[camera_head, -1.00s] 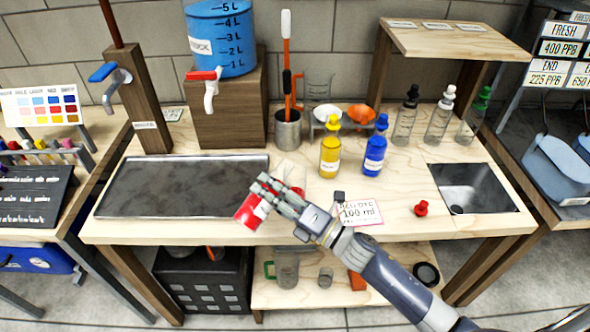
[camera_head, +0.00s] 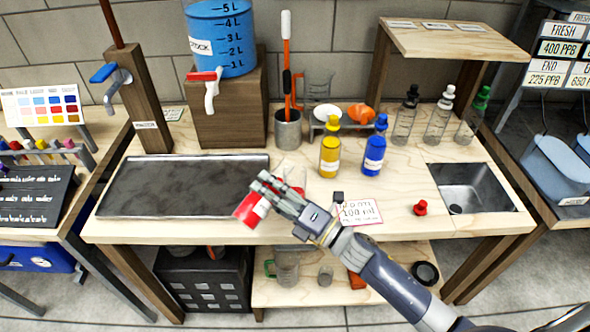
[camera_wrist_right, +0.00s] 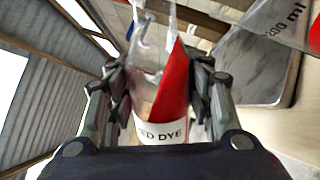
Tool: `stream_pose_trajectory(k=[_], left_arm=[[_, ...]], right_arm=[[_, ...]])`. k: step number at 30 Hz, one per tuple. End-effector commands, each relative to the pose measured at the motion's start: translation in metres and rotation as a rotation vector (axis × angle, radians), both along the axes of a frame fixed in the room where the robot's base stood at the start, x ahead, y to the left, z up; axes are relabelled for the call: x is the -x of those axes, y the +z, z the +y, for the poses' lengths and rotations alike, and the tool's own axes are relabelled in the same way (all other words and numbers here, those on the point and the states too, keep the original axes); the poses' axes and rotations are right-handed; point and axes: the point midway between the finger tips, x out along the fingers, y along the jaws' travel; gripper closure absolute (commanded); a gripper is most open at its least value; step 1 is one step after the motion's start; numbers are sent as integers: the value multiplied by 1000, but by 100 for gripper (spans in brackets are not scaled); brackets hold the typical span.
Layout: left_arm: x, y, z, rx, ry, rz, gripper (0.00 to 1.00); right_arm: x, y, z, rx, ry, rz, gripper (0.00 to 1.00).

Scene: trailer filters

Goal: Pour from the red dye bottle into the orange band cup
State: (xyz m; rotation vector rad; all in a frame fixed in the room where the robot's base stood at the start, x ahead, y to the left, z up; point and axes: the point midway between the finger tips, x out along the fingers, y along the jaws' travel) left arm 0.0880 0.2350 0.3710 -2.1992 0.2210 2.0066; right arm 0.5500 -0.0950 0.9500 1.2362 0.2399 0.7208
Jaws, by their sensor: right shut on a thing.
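My right gripper (camera_head: 264,190) is shut on the red dye bottle (camera_head: 245,211), which is steeply tilted above the front of the bench. In the right wrist view the bottle (camera_wrist_right: 158,105) sits between the fingers, its "RED DYE" label partly cut off and red liquid slanted to one side. A clear cup (camera_head: 291,171) stands just behind the gripper, mostly hidden. A clear vessel with "200 ml" and red low in it (camera_wrist_right: 312,38) shows at the wrist view's upper right, probably the same cup. I cannot make out an orange band. My left gripper is not in view.
A yellow bottle (camera_head: 329,157) and a blue bottle (camera_head: 374,152) stand behind to the right. A loose red cap (camera_head: 420,208) lies near a sink (camera_head: 470,175). A "100 ml" card (camera_head: 357,212) lies by the arm. A dark tray (camera_head: 140,192) lies at left.

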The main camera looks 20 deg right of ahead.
Motion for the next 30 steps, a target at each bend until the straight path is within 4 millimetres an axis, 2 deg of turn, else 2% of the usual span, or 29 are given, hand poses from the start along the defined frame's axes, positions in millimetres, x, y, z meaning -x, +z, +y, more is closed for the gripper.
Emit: stream_pose_trajectory(k=[30], left_arm=[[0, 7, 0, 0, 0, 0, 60]], right_arm=[[-1, 6, -1, -52, 0, 33, 88]])
